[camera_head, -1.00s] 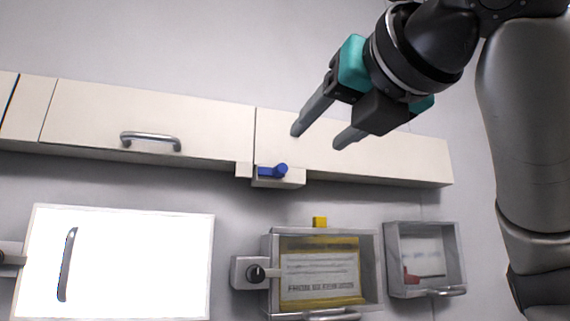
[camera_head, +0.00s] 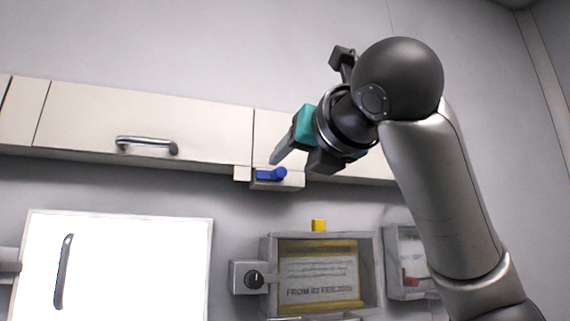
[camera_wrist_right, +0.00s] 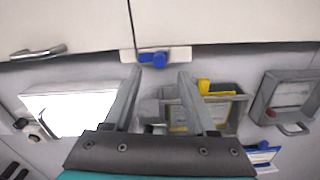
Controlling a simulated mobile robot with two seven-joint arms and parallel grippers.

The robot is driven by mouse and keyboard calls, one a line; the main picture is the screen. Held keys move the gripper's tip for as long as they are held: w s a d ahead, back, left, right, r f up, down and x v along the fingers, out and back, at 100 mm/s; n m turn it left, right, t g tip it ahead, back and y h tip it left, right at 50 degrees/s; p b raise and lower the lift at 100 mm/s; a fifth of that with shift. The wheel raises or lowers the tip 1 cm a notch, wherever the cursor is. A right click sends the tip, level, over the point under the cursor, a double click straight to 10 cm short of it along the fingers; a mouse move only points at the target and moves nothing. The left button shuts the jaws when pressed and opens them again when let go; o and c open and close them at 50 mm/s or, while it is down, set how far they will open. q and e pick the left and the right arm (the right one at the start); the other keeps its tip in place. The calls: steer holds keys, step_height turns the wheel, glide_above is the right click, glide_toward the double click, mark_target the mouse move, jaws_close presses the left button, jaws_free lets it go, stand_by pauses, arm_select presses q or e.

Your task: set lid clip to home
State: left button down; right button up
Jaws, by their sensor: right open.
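A blue turning clip (camera_head: 271,174) sits on a small pale bracket at the lower edge of the wall cabinet, over the door seam. It also shows in the right wrist view (camera_wrist_right: 153,59), between and just beyond my fingertips. Which fitting is the lid clip is not labelled. My right gripper (camera_head: 290,160) is open and empty, close to the blue clip; contact cannot be told. In the right wrist view both fingers of my right gripper (camera_wrist_right: 159,72) stand apart, pointing up at the cabinet edge. My left gripper is not in view.
Below are a framed box (camera_head: 374,270) with a yellow tab (camera_head: 319,225) and a black-knobbed latch (camera_head: 253,279), a smaller box (camera_head: 393,262) partly behind my arm, and a bright white panel (camera_head: 130,265) with a handle. A cabinet door (camera_head: 200,125) has a bar handle.

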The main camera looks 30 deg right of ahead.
mark_target(282, 171)
steer(key=x, duration=0.5)
steer(key=shift+w+p, duration=0.2)
steer(key=shift+p, duration=0.15)
jaws_close()
stand_by(1.1)
